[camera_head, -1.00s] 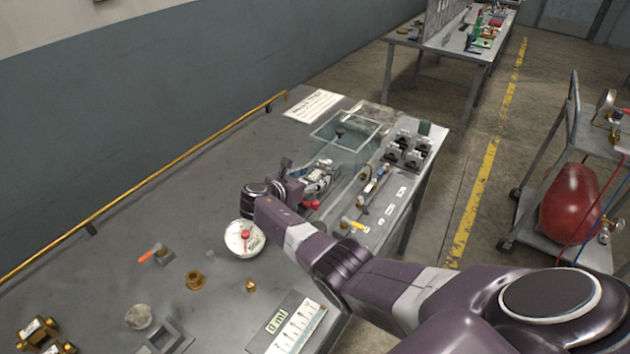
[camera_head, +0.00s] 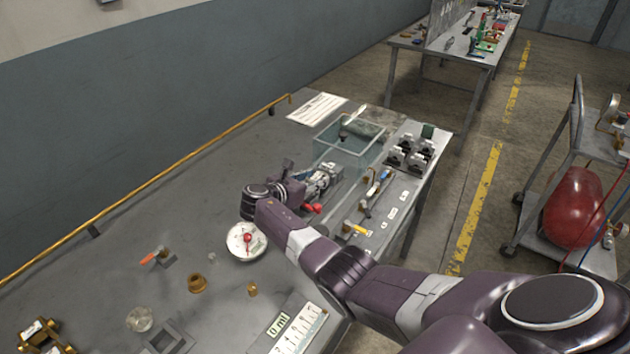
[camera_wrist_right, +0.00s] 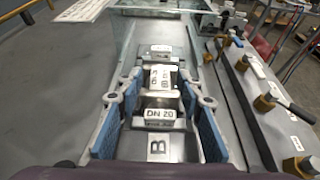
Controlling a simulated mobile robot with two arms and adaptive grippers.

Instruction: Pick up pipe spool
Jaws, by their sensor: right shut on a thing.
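My right gripper (camera_head: 322,180) is over the grey bench, in front of a clear tank. In the right wrist view its blue-padded fingers (camera_wrist_right: 160,88) stand on both sides of the pipe spool (camera_wrist_right: 159,114), a grey metal piece with white labels reading "DN 20" and "B". The gripper is shut on it. Whether the spool touches the bench is unclear. In the head view the gripper and wrist mostly hide the spool. My left gripper is out of view.
The clear tank (camera_head: 346,150) stands just beyond the gripper. A row of valves and tools (camera_head: 372,195) lies to the right, near black clamps (camera_head: 410,150). A white dish with a red part (camera_head: 246,241) is nearer. A yellow pipe (camera_head: 150,184) edges the bench's wall side.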

